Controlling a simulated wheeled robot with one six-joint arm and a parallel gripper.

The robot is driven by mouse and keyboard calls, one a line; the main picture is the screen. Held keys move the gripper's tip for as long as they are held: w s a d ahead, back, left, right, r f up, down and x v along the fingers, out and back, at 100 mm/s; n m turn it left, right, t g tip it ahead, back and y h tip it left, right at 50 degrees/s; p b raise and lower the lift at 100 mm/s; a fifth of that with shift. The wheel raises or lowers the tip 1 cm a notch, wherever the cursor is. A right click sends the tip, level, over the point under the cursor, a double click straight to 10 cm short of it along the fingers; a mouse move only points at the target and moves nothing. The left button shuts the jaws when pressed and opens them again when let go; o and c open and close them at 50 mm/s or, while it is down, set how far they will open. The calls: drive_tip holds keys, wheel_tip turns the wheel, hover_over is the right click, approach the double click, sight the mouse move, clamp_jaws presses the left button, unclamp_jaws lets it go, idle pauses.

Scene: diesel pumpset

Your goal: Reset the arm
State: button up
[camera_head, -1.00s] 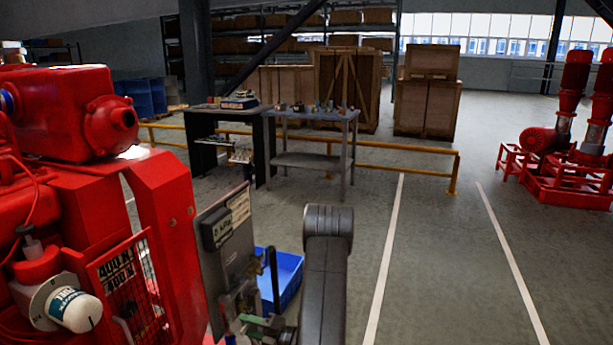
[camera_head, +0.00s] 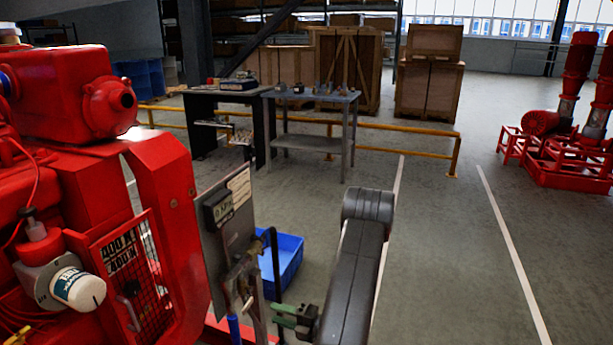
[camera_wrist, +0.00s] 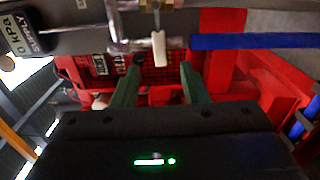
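My gripper (camera_wrist: 160,72) shows in the wrist view as two green fingers spread apart with a gap between them. Nothing is held in the gap, where a red machine with a dark grille shows behind. A small white-tipped lever (camera_wrist: 159,48) hangs just beyond the fingertips, and I cannot tell how far off it is. In the head view my arm rises at the bottom middle, and green parts of my gripper (camera_head: 294,318) show to its left, beside the pipes and valves of a grey panel (camera_head: 230,225).
The red diesel pumpset (camera_head: 90,190) fills the left side, close to the panel. A blue bin (camera_head: 290,258) lies on the floor behind the panel. A workbench (camera_head: 312,97) and yellow rail (camera_head: 400,130) stand further back. The floor at right is clear up to red pumps (camera_head: 565,150).

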sight(249, 306)
drive_tip(key=x, duration=1)
drive_tip(key=shift+w+a+f+b, duration=0.15)
drive_tip(key=shift+f+b, duration=0.2)
drive_tip(key=shift+b, duration=0.25)
drive_tip(key=shift+f+n+b, duration=0.25)
drive_tip(key=shift+n+b, duration=0.45)
drive_tip(key=shift+n, duration=0.2)
